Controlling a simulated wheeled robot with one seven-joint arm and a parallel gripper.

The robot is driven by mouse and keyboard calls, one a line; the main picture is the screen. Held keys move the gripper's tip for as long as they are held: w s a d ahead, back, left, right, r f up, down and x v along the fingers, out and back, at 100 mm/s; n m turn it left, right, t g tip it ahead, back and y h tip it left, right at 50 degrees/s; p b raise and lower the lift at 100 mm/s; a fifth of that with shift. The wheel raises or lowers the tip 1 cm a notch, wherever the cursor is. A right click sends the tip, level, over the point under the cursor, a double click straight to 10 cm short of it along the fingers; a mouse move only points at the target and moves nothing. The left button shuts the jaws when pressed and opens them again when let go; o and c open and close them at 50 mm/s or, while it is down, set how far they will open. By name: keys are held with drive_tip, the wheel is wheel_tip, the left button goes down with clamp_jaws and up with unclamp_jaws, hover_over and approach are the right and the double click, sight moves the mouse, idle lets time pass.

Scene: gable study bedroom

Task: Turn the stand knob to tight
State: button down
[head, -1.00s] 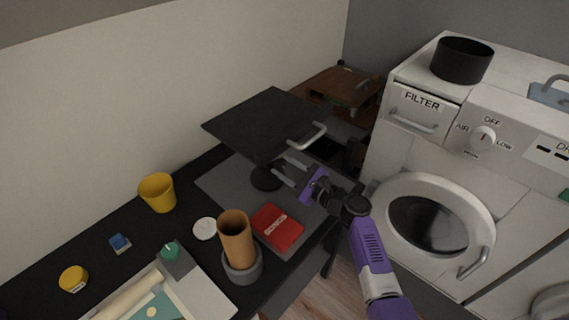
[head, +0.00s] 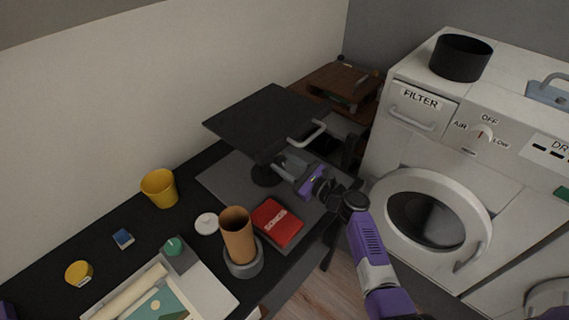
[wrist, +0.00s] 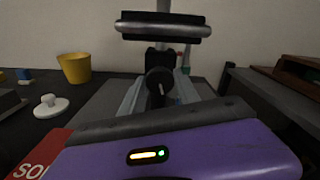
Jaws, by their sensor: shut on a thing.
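The stand has a tilted black top panel (head: 262,118) with a pale handle (head: 307,135) and a dark post (head: 265,172) on the black desk. The stand knob (wrist: 159,80) is a round dark knob with a light line that looks near vertical, in the middle of the wrist view. My gripper (head: 284,167) reaches in from the right, below the panel. Its two grey fingers lie on either side of the knob in the wrist view and are shut on it. The head view does not show the knob clearly, and I see no readable tight mark.
A red book (head: 277,223), a brown cup (head: 237,235) in a grey holder, a white lidded piece (head: 206,223) and a yellow cup (head: 159,188) stand nearby on the desk. A white dryer (head: 427,165) is at right. The panel overhangs my gripper.

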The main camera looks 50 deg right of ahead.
drive_tip(key=c, duration=0.9)
unclamp_jaws()
drive_tip(key=s, duration=0.8)
drive_tip(key=shift+d+b, duration=0.15)
drive_tip(key=shift+b, duration=0.3)
drive_tip(key=shift+w, duration=0.1)
